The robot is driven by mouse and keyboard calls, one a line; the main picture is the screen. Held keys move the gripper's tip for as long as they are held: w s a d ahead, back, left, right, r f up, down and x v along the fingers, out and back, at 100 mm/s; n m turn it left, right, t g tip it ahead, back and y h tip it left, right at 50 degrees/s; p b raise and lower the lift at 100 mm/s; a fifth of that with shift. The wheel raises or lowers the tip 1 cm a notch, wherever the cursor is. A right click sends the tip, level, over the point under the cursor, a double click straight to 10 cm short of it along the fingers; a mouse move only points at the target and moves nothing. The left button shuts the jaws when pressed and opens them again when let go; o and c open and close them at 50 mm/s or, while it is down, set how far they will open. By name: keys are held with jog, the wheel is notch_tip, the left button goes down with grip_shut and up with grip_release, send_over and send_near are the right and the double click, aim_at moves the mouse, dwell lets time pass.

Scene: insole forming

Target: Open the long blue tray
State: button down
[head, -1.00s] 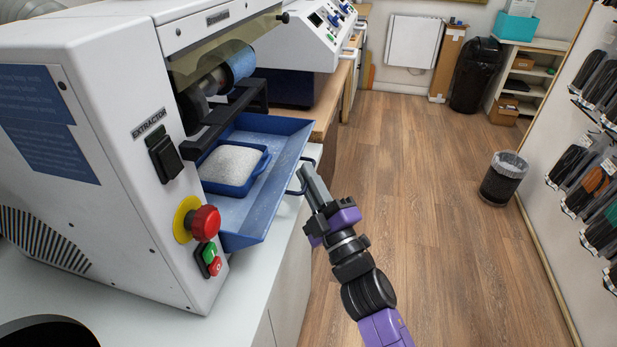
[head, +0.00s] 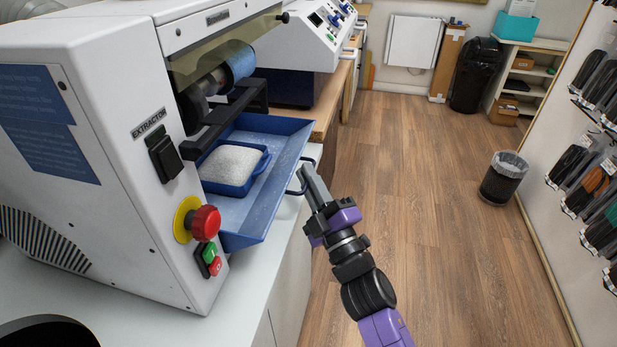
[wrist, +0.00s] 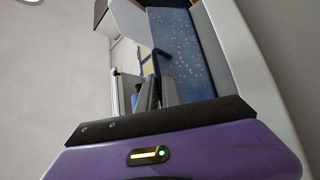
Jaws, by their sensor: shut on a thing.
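The long blue tray (head: 262,209) sticks out from the front of the white grinding machine, below its roller. A small blue box (head: 226,187) heaped with pale dust sits inside it. The tray's dark handle (head: 299,178) is on its right outer side. My gripper (head: 305,174) is shut on this handle, with its fingers pointing up and left. In the wrist view, the speckled blue tray (wrist: 182,40) fills the upper right, and my gripper's fingers (wrist: 160,92) are at the handle. The exact grip is partly hidden by the fingers.
The white machine (head: 100,150) carries a red stop knob (head: 205,222) and green and red buttons beside the tray. A second machine (head: 305,40) stands behind. Open wooden floor (head: 440,200) lies to the right, with a small bin (head: 503,180) and a wall rack further right.

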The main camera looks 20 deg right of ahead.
dwell(0.4)
jog(key=s+d+p, duration=0.8)
jog(key=d, duration=0.2)
jog(key=shift+d, duration=0.4)
jog(key=shift+f, duration=0.1)
jog(key=c, duration=1.5)
grip_release()
jog(key=shift+c, duration=0.2)
